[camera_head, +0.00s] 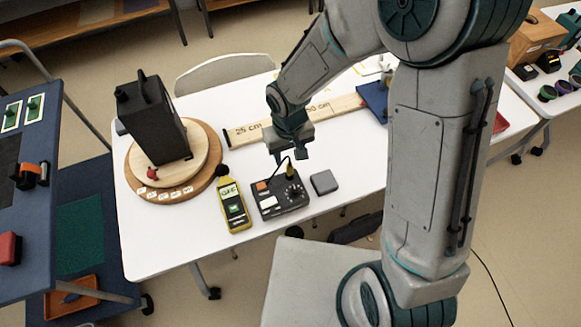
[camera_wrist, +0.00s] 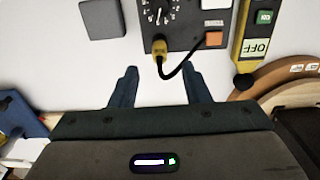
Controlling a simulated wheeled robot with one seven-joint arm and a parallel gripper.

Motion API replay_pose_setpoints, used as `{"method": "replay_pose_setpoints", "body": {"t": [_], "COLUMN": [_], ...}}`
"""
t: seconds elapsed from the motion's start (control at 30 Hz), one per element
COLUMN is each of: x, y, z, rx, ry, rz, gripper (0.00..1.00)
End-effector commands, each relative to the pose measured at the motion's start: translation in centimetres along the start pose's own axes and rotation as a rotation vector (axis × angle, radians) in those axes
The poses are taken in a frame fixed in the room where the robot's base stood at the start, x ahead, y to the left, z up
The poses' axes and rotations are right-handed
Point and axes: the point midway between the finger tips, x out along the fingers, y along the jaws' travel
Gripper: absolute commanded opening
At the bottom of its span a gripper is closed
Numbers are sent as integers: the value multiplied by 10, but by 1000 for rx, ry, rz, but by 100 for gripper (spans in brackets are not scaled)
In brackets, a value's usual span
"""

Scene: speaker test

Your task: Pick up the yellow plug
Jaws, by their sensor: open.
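The yellow plug (camera_wrist: 159,48) sits at the edge of a dark control box (camera_wrist: 187,22) in the wrist view, with a black cable curving from it toward the orange button. In the head view the plug (camera_head: 290,170) stands at the back of the control box (camera_head: 279,200). My gripper (camera_wrist: 162,72) is open and empty; its two fingers point toward the box, and in the picture the plug lies just beyond the fingertips, between their lines. In the head view my gripper (camera_head: 291,153) is above the table just behind the plug. Whether they touch cannot be told.
A yellow meter (camera_head: 233,207) stands left of the box and a grey block (camera_head: 324,182) right of it. A black speaker (camera_head: 153,117) is on a round wooden turntable (camera_head: 142,188) at left. A wooden ruler board (camera_head: 247,132) lies behind. The white table's (camera_head: 185,246) front left is clear.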

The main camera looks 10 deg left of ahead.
Motion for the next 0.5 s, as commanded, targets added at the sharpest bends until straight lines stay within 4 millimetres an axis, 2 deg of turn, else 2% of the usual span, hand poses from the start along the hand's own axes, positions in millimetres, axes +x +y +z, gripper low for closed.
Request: {"method": "replay_pose_setpoints", "body": {"t": [0.3, 0.5], "x": [38, 50], "y": [0, 0], "z": [5, 4], "rx": [-1, -1], "ry": [-5, -1], "rz": [0, 0], "gripper": [43, 43]}}
